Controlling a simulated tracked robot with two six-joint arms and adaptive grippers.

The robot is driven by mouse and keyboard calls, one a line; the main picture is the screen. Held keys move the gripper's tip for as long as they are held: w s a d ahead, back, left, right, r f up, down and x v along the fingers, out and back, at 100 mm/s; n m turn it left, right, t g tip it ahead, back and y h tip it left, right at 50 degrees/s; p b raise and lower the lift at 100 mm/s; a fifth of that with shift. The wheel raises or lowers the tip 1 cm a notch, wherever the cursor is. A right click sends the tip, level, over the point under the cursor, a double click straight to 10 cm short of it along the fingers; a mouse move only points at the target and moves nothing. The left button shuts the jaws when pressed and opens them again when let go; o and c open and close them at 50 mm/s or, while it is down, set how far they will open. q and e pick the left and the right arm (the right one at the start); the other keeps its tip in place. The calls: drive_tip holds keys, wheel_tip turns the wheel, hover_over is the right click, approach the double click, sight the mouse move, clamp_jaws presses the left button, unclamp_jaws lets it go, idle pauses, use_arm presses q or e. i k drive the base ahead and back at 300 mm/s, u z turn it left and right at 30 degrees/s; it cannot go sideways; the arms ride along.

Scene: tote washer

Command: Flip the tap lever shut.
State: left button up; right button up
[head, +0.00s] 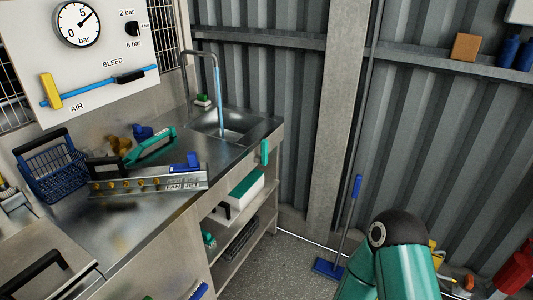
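The tap (185,75) stands at the back of the sink (232,128), with a tall curved spout. A bright blue stream (219,100) runs straight down from the spout into the basin. I cannot clearly make out a lever on the tap; it is too small or hidden at this distance. Neither gripper shows. A teal link of one of my arms, with a black joint, fills the lower right, well away from the tap.
A wall panel (110,88) carries a gauge (77,24), a yellow AIR lever (51,91) and a black BLEED handle (131,77). A blue basket (55,172) and a nozzle bar (150,185) crowd the counter. A blue broom (330,268) leans by the wall; floor between is clear.

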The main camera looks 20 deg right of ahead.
sight(262, 159)
drive_tip(key=z, duration=0.05)
drive_tip(key=k, duration=0.6)
drive_tip(key=z, duration=0.35)
drive_tip(key=i, duration=0.65)
drive_tip(key=z, duration=0.45)
drive_tip(key=i, duration=0.8)
drive_tip(key=u, duration=0.55)
